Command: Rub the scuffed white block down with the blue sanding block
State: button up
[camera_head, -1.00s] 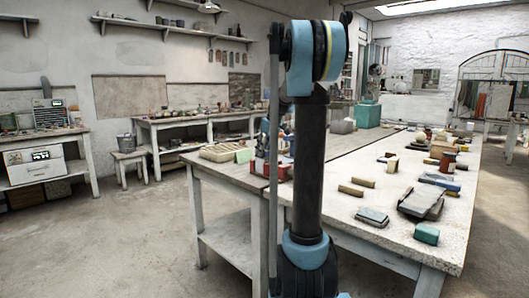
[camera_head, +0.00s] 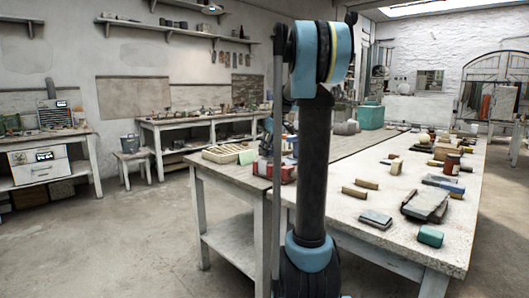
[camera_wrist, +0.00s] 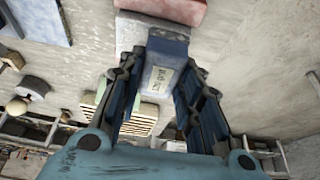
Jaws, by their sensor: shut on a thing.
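In the wrist view my gripper (camera_wrist: 168,72) is shut on the blue sanding block (camera_wrist: 167,44), which has a pale label on its grey-blue face. A scuffed whitish block (camera_wrist: 130,32) lies just beyond the blue block, partly hidden behind it. The two overlap in the picture, and I cannot tell whether they touch.
A red block (camera_wrist: 178,9) lies beside the white one; red also shows in the head view (camera_head: 289,172). A slatted tray (camera_head: 222,154) is nearby on the workbench. The long pale table (camera_head: 390,205) holds several tools and blocks.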

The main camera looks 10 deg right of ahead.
dwell(0.3)
jog(key=shift+r, duration=1.3)
jog(key=shift+r, duration=2)
